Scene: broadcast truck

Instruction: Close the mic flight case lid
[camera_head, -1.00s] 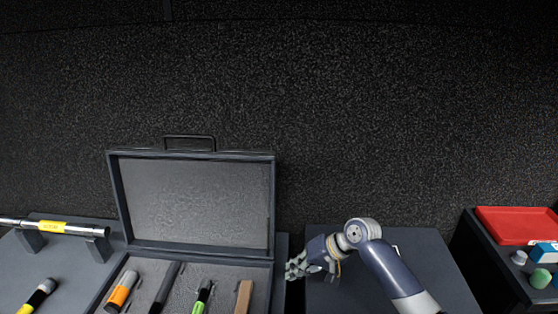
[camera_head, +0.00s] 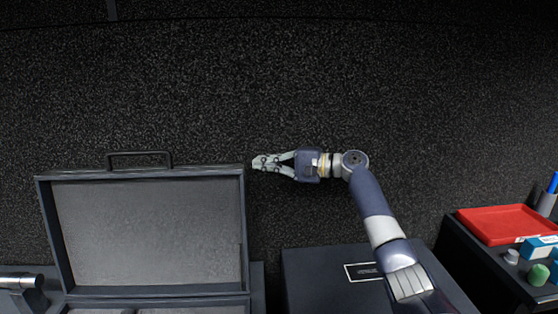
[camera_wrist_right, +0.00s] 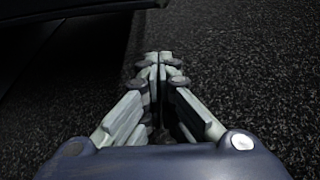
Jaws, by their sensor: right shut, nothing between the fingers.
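The mic flight case lid (camera_head: 150,228) stands open and upright in the head view, with its grey lining facing me and a dark handle (camera_head: 138,155) on its top edge. Only a strip of the case base (camera_head: 180,309) shows at the bottom of the picture. My right gripper (camera_head: 256,163) is shut and empty, just right of the lid's top right corner, pointing left. It appears apart from the lid. In the right wrist view its fingertips (camera_wrist_right: 158,57) meet, and a dark edge lies at upper left. My left gripper is not in view.
A dark box (camera_head: 320,270) with a white label stands right of the case, under my right arm. At far right a dark surface holds a red tray (camera_head: 505,224), a green-capped item (camera_head: 538,274) and a blue box (camera_head: 540,247). A metal rod (camera_head: 18,281) shows at lower left.

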